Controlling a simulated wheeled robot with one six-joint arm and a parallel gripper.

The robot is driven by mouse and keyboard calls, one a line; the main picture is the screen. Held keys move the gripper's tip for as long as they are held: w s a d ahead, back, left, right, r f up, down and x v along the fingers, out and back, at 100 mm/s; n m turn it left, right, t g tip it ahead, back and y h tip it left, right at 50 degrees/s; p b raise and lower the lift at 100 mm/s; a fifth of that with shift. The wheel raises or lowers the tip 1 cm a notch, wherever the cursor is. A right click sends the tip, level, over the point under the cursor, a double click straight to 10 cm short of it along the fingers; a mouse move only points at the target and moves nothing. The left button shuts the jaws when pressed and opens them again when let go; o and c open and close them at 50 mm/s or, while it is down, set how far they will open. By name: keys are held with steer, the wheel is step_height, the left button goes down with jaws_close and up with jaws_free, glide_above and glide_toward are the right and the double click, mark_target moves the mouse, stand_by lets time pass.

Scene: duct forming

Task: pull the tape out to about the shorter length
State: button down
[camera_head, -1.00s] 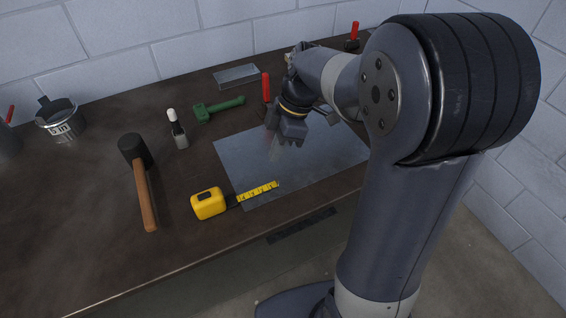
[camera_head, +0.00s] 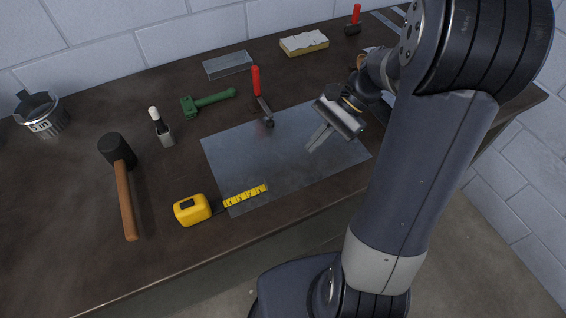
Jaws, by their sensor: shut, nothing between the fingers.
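The yellow tape measure (camera_head: 192,210) lies on the dark bench near its front edge. A short length of its yellow tape (camera_head: 245,196) is out to the right, its end resting over the left front part of the grey metal sheet (camera_head: 225,160). My gripper (camera_head: 318,139) is over the right half of the sheet, well to the right of and behind the tape end, apart from it. Its fingers are together with nothing between them.
A black-headed mallet (camera_head: 125,195) lies left of the tape measure. A metal bucket (camera_head: 42,115) stands far left.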

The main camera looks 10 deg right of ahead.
steer(key=d+m, duration=0.2)
steer(key=m, duration=0.2)
glide_toward(274, 184)
steer(key=shift+y, duration=0.3)
steer(key=f, duration=0.1)
steer(key=a+f, duration=0.1)
steer(key=s+f, duration=0.1)
steer(key=f, duration=0.1)
steer(key=shift+a, duration=0.3)
steer(key=shift+s+a+r+p, duration=0.1)
steer(key=shift+a+p, duration=0.1)
steer(key=shift+a, duration=0.35)
steer(key=shift+s+a+r+p, duration=0.15)
steer(key=shift+a, duration=0.45)
steer(key=shift+s+a, duration=0.15)
steer(key=shift+a, duration=0.45)
steer(key=shift+s+a, duration=0.2)
steer(key=shift+a, duration=0.55)
steer(key=shift+d, duration=0.15)
